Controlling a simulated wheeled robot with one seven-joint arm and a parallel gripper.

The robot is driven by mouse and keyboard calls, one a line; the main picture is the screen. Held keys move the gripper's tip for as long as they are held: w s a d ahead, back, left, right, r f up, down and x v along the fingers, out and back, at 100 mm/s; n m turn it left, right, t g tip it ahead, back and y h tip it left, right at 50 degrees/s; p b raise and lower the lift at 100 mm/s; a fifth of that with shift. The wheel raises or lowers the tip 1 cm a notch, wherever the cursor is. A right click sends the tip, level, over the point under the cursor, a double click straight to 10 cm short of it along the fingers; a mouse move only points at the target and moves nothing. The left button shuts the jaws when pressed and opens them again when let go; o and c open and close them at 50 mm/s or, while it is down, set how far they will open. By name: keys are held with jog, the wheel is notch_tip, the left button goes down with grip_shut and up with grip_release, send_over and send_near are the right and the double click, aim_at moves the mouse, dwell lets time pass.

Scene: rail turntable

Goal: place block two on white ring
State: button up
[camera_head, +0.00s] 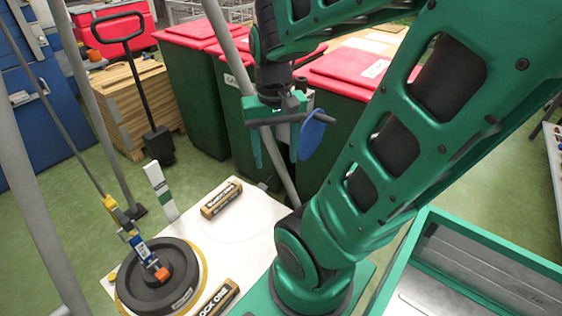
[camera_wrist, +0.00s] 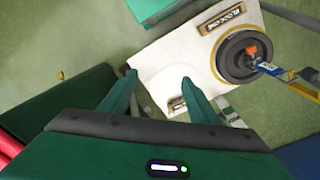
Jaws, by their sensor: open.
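Block two (camera_head: 221,198), a tan block with a dark label, lies on the white table (camera_head: 262,207) near its far left edge. In the wrist view it is probably the small block (camera_wrist: 176,104) beside my right-hand finger, partly hidden. A faint pale circle, perhaps the white ring (camera_head: 233,236), shows on the table nearer than block two; its outline is hard to see. My gripper (camera_head: 275,160) is open and empty, pointing down, above and to the right of block two. In the wrist view my gripper (camera_wrist: 158,80) has its fingers wide apart.
Block one (camera_head: 218,298) lies at the table's near edge, beside a dark turntable (camera_head: 128,285) carrying an orange-tipped tool. A white-and-green post (camera_head: 161,190) stands at the far left edge. Red-lidded green bins (camera_head: 190,85) stand behind. A green tray (camera_head: 470,235) is at right.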

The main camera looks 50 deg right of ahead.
jog(key=shift+n, duration=0.6)
jog(key=s, duration=0.1)
jog(key=s+a, duration=0.1)
jog(key=s, duration=0.2)
jog(key=shift+a+r, duration=0.15)
jog(key=shift+a, duration=0.15)
